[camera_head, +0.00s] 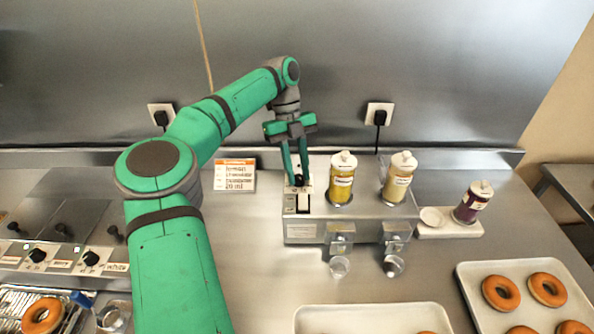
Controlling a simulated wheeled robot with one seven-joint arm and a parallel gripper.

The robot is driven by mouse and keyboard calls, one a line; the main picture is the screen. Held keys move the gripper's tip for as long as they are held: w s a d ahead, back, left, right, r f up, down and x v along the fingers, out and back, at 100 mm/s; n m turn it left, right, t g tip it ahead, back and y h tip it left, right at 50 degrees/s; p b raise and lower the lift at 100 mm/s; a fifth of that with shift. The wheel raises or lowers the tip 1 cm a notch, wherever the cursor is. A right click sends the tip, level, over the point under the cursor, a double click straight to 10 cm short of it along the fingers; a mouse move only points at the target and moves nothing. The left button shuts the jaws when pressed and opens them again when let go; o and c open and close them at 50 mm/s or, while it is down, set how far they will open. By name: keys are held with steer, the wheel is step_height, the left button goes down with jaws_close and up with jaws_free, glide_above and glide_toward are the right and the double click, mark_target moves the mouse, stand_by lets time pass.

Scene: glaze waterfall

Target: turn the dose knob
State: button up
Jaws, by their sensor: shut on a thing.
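The dose knob (299,179) is a small dark knob on the top left of the metal glaze dispenser (370,222). My gripper (298,181) points down from above with its two green fingers at the knob. The fingers are shut on the knob and hide part of it. A pale panel with a slot lies just in front of the knob. Its markings are too small to read.
Two glaze bottles, one yellow (341,180) and one cream (398,178), stand on the dispenser right of my gripper. A purple bottle (472,202) stands farther right. A sign (235,176) stands left. Trays (372,318) with and without donuts lie in front.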

steer(key=m, duration=0.2)
steer(key=m+y, duration=0.1)
steer(key=shift+d+m+y, duration=0.2)
steer(key=shift+m+y, duration=0.1)
steer(key=shift+m, duration=0.1)
steer(key=m, duration=0.2)
steer(key=m+y, duration=0.1)
steer(key=m, duration=0.1)
steer(key=shift+d+y, duration=0.15)
steer(key=shift+y, duration=0.15)
steer(key=shift+m+y, duration=0.3)
steer(key=shift+m, duration=0.5)
steer(key=shift+s, duration=0.1)
steer(key=o, duration=1)
steer(key=shift+r, duration=0.1)
steer(key=v, duration=1)
steer(key=shift+w+r, duration=0.2)
steer(key=shift+r, duration=0.05)
